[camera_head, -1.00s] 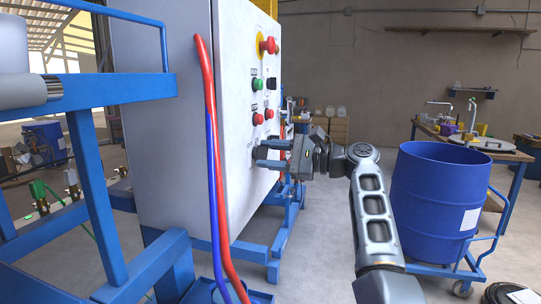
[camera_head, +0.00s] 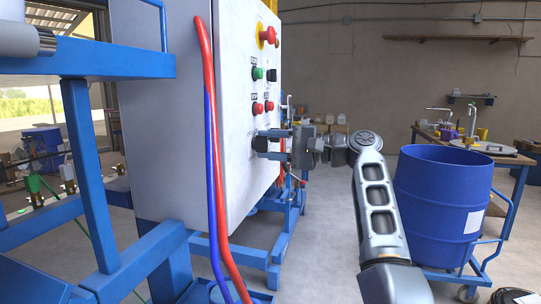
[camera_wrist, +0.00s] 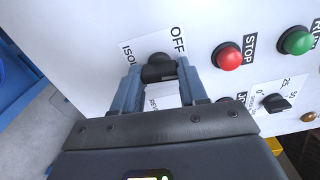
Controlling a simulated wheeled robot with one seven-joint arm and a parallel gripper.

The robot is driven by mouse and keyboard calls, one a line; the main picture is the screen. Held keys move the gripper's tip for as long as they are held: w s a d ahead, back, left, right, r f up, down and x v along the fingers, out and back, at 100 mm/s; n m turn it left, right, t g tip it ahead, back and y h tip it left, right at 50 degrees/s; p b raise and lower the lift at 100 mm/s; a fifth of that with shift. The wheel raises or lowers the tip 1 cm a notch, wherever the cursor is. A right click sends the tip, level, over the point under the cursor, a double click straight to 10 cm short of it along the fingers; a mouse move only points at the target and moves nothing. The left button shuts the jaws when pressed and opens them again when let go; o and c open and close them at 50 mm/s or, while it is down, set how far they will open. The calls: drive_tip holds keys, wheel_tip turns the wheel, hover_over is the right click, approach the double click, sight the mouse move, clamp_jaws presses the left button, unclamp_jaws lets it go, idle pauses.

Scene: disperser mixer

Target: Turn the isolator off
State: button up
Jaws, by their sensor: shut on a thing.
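The isolator is a black rotary knob (camera_wrist: 158,68) on the white control panel, with an "OFF" label above right of it and a partly hidden "ISOL…" label to its left. My gripper (camera_wrist: 158,76) is shut on the knob, one blue-grey finger on each side in the wrist view. In the head view my gripper (camera_head: 270,144) is at the lower part of the panel face, its fingers one above the other. The knob is mostly hidden there. Its exact pointing direction is hard to tell.
Red (camera_wrist: 229,56) and green (camera_wrist: 296,41) buttons and a small black selector (camera_wrist: 277,102) are right of the knob in the wrist view. A red emergency stop (camera_head: 268,35) sits higher on the panel. A blue drum (camera_head: 435,205) stands right of my arm.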

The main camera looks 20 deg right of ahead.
drive_tip(key=n+b, duration=0.1)
drive_tip(key=n, duration=0.1)
drive_tip(key=n+b, duration=0.1)
drive_tip(key=b, duration=0.1)
drive_tip(key=n+b, duration=0.1)
drive_tip(key=n, duration=0.1)
drive_tip(key=shift+f+n+b, duration=0.3)
drive_tip(key=shift+r+n+b, duration=0.15)
drive_tip(key=shift+n+b, duration=1.2)
drive_tip(key=shift+n, duration=0.45)
drive_tip(key=o, duration=1.1)
drive_tip(key=shift+r, duration=0.1)
drive_tip(key=shift+c, duration=0.2)
drive_tip(key=shift+d, duration=0.1)
drive_tip(key=v, duration=0.7)
drive_tip(key=shift+s+d, duration=0.2)
drive_tip(key=shift+s, duration=0.05)
